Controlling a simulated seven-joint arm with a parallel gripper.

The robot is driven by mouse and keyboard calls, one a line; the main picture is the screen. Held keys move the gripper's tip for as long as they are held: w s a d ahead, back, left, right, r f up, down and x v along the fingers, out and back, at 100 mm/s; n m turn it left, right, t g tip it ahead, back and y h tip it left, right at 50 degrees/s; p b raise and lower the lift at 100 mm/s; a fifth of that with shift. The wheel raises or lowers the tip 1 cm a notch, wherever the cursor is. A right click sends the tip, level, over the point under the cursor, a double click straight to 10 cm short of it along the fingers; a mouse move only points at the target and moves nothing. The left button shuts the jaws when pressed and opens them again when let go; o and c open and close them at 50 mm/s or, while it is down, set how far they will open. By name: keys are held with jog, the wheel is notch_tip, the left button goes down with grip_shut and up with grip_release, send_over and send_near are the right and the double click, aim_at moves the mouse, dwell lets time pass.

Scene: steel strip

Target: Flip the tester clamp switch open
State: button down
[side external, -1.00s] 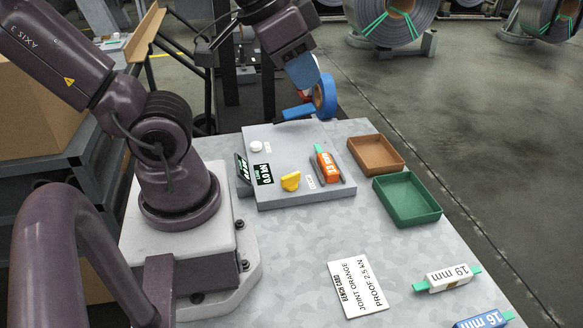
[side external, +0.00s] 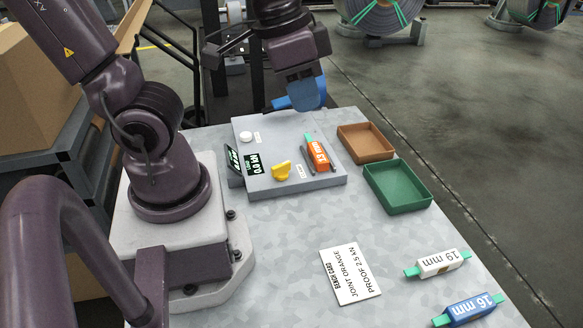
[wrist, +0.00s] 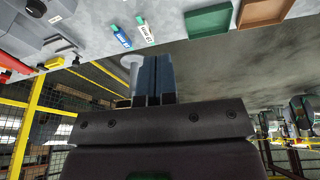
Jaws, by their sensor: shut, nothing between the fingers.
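The tester is a grey slab (side external: 262,184) on the metal-topped bench in the side external view. It carries a yellow clamp switch (side external: 281,171), a white round button (side external: 246,137) and a display (side external: 252,164) that seems to read 0.0 kN. An orange joint (side external: 318,154) with green ends lies between dark clamp bars at its right. I cannot tell whether the switch is open or closed. My gripper (side external: 270,107), with blue fingers, is above the slab's far edge, apart from the switch. In the wrist view its fingers (wrist: 152,58) are together and empty; the tester is not recognisable there.
A brown tray (side external: 349,130) and a green tray (side external: 381,203) stand right of the tester. A white 19 mm piece (side external: 437,263), a blue 16 mm piece (side external: 468,310) and a bench card (side external: 349,274) lie nearer. The bench between is clear.

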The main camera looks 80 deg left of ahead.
aim_at(287, 170)
notch_tip(287, 170, down, 15)
jog(key=w+d+g+y, duration=0.1)
jog(key=w+g+y, duration=0.1)
jog(key=g+y, duration=0.35)
jog(key=w+a+f+n+y, duration=0.4)
jog(key=w+a+f+n, duration=0.1)
jog(key=a, duration=0.1)
jog(key=shift+g, duration=0.45)
jog(key=x, duration=1)
jog(key=shift+s+a, duration=0.15)
jog(key=shift+s+a+r, duration=0.1)
jog(key=shift+s+a, duration=0.1)
jog(key=shift+a, duration=0.4)
jog(key=shift+s+a, duration=0.2)
jog(key=shift+a, duration=0.35)
jog(key=shift+s+a, duration=0.2)
jog(key=shift+a, duration=0.45)
